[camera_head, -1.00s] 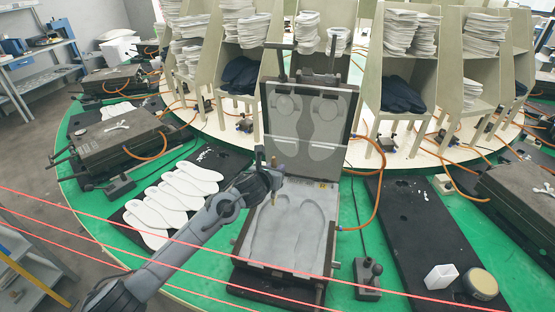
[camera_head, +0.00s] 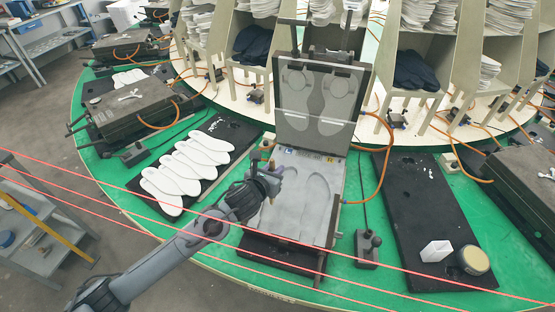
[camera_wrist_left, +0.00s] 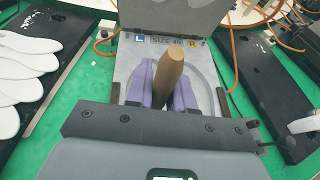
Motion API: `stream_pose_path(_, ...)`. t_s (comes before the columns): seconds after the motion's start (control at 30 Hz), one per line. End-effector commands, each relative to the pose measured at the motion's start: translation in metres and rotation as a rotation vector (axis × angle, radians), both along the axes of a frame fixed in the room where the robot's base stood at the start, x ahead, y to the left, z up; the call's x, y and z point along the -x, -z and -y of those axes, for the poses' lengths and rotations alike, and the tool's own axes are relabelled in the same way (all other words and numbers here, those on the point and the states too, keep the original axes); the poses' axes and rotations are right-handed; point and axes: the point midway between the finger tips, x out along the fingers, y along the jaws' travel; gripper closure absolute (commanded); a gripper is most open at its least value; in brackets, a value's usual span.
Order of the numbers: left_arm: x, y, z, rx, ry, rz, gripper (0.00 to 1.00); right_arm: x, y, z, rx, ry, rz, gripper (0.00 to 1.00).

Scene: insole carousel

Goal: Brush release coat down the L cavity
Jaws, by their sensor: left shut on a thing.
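The open mould (camera_head: 326,222) has two insole-shaped cavities in its lower half, and its lid (camera_head: 318,105) stands raised behind. In the left wrist view, an L label (camera_wrist_left: 140,37) marks the picture-left side and an R label (camera_wrist_left: 193,43) the right. My left gripper (camera_head: 270,178) is over the L side of the lower half. It is shut on a brush, whose tan handle (camera_wrist_left: 166,75) stands between the purple fingers. The bristle end is hidden, so contact with the cavity cannot be told. My right gripper is not in view.
White insoles (camera_head: 185,165) lie on a black board left of the mould. A black board (camera_head: 425,215) to the right carries a white cup (camera_head: 436,251) and a round tan-lidded tub (camera_head: 473,260). An orange hose (camera_head: 388,165) loops beside the mould.

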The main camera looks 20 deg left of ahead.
Motion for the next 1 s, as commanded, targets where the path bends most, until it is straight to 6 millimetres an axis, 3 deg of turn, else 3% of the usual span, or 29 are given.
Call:
stream_pose_path(0.3,0.039,-0.001,0.000,0.000,0.001,-0.001,1.00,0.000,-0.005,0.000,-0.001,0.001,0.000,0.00)
stream_pose_path(0.4,0.036,0.017,-0.001,-0.001,-0.001,0.001,1.00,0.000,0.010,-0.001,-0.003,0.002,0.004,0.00)
stream_pose_path(0.6,0.036,0.034,0.000,0.000,-0.001,0.001,1.00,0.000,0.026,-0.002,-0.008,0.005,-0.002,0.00)
stream_pose_path(1.0,0.036,0.047,0.000,0.001,0.000,0.001,1.00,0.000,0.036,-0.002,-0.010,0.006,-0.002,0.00)
